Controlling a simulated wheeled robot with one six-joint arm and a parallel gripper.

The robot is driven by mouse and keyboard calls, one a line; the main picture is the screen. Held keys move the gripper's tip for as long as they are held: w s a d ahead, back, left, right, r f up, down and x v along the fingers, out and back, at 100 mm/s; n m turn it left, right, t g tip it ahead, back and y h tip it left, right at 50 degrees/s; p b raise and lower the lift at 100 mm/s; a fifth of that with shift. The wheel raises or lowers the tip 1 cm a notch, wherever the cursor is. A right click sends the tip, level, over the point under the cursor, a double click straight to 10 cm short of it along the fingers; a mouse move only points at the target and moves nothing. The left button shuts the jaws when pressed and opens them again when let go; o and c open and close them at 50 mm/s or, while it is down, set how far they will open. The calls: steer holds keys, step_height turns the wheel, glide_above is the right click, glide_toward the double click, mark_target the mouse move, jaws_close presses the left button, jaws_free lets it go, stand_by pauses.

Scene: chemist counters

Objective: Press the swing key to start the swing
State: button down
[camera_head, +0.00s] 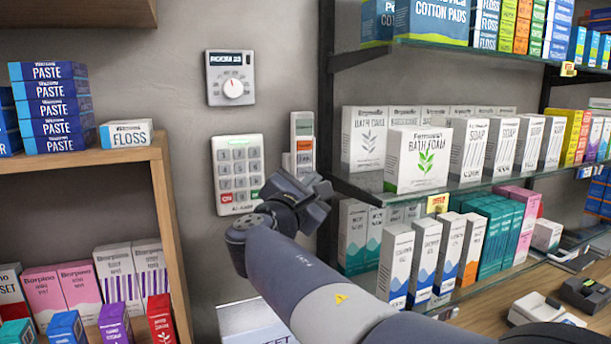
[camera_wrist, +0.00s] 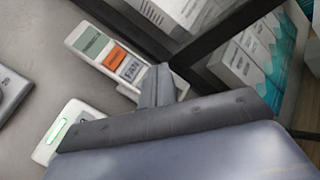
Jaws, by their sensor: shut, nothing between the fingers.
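A narrow white wall panel (camera_head: 302,128) hangs right of the keypad. In the wrist view the panel (camera_wrist: 78,33) shows a grey-green window (camera_wrist: 91,43), an orange patch (camera_wrist: 115,57) and a pale key with dark lettering (camera_wrist: 131,68). The lettering is too blurred to read, so I cannot tell for sure which part is the swing key. My gripper (camera_head: 318,186) is shut and empty, just below the panel in the head view. In the wrist view its fingertips (camera_wrist: 158,84) are close to the panel's lower end, which they partly hide. I cannot tell whether they touch it.
A white keypad (camera_head: 238,172) with a green light is left of the panel. A dial thermostat (camera_head: 232,78) is above it. Glass shelves with boxes, including a bath foam box (camera_head: 418,160), are close on the right. A wooden shelf (camera_head: 160,165) stands left.

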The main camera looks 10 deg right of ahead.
steer(key=s, duration=0.2)
steer(key=s+b, duration=0.1)
steer(key=shift+s+d, duration=0.35)
stand_by(0.4)
